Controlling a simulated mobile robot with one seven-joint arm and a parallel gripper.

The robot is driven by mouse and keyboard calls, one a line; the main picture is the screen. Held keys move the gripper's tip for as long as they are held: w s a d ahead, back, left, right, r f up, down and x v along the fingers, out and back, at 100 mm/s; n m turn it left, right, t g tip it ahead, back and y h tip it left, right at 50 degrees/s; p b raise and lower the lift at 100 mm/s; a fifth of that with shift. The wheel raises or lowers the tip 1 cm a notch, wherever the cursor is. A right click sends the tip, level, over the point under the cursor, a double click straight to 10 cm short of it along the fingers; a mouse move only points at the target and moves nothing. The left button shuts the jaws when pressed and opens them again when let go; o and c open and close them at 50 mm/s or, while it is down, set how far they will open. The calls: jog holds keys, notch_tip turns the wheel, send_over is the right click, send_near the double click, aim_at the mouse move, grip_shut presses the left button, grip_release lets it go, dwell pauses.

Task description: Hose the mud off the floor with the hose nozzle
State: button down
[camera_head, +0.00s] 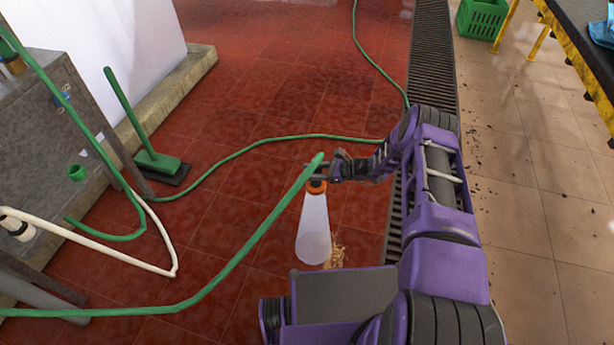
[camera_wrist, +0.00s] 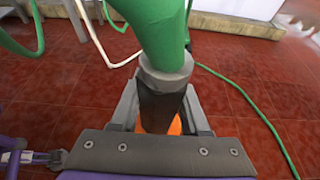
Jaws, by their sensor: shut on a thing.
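My gripper (camera_head: 320,172) is shut on the hose nozzle, whose orange tip (camera_head: 316,187) points down over the red tile floor in the head view. In the wrist view, the nozzle's dark body (camera_wrist: 163,100) sits between my fingers (camera_wrist: 160,115), below the thick green hose (camera_wrist: 158,35). A pale cone of spray (camera_head: 313,235) comes from the tip and reaches the floor. A small yellow-brown mud patch (camera_head: 336,252) shows beside the cone's lower right edge; the spray may cover part of it. The green hose (camera_head: 235,262) runs from the nozzle to the lower left.
A long drain grate (camera_head: 433,55) divides the red floor from beige tiles scattered with dark specks (camera_head: 505,165). A green broom (camera_head: 155,160) leans at the left. Green and white hoses (camera_head: 120,258) loop on the floor. A green crate (camera_head: 482,18) and a yellow-edged table (camera_head: 580,62) stand right.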

jog(key=shift+w+d, duration=0.35)
jog(key=shift+w, duration=0.55)
jog(key=shift+w+d, duration=0.3)
jog(key=shift+w, duration=0.55)
jog(key=shift+w+d, duration=0.35)
jog(key=shift+w, duration=0.55)
jog(key=s+d, duration=0.3)
jog(key=d, duration=0.5)
jog(key=s+a+p, duration=0.4)
jog(key=s+p, duration=0.1)
jog(key=s, duration=0.6)
jog(key=s+a+p, duration=0.3)
jog(key=s+p, duration=0.3)
jog(key=s, duration=0.4)
jog(key=shift+s+a, duration=0.4)
dwell(1.2)
dwell(0.7)
